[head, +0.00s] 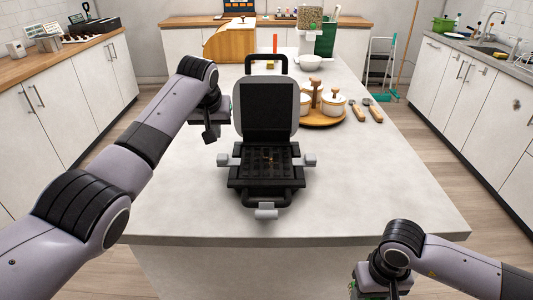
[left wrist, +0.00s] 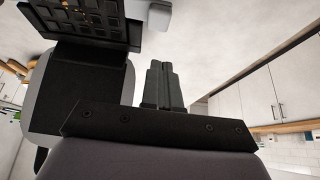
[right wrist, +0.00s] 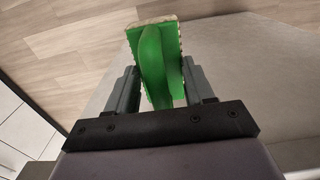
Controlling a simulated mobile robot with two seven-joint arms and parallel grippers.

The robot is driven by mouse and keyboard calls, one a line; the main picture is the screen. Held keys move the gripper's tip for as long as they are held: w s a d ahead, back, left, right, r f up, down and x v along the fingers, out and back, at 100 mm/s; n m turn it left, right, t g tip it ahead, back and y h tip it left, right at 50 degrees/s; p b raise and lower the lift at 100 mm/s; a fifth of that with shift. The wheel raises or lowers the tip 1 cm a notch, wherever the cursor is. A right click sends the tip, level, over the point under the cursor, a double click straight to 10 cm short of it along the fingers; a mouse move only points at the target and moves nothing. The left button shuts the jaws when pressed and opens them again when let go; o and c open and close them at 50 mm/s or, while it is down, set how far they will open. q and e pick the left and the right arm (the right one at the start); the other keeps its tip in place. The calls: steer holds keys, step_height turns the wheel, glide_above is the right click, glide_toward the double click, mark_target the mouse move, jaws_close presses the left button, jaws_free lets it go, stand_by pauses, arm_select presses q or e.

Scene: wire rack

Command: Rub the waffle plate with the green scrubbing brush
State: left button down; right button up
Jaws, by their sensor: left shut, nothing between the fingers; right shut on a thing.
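The waffle maker stands open on the island, its grey lid (head: 265,88) raised. Its dark lower waffle plate (head: 268,160) faces up with brownish residue on the grid. Part of the plate shows in the left wrist view (left wrist: 92,22). My left gripper (head: 210,134) is shut and empty, just left of the raised lid; its closed fingers show in the left wrist view (left wrist: 160,82). My right gripper (right wrist: 158,85) is shut on the green scrubbing brush (right wrist: 155,60), low by the island's front right corner. In the head view the brush is mostly hidden.
A round wooden tray (head: 322,122) with lidded pots stands behind and right of the waffle maker, beside two wooden-handled utensils (head: 373,110). A white bowl (head: 310,62) stands farther back. The island top (head: 375,190) is clear at the front right.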

mark_target(221, 157)
arm_select(q)
steer(key=shift+w+d, duration=0.1)
steer(key=shift+d, duration=0.3)
arm_select(e)
steer(key=shift+w, duration=0.15)
arm_select(q)
steer(key=shift+f, duration=0.3)
step_height(221, 157, down, 2)
steer(key=shift+f, duration=0.25)
arm_select(e)
steer(key=shift+r, duration=0.1)
arm_select(q)
steer(key=shift+f, duration=0.9)
steer(key=shift+f, duration=0.35)
stand_by(0.5)
steer(key=shift+r, duration=3)
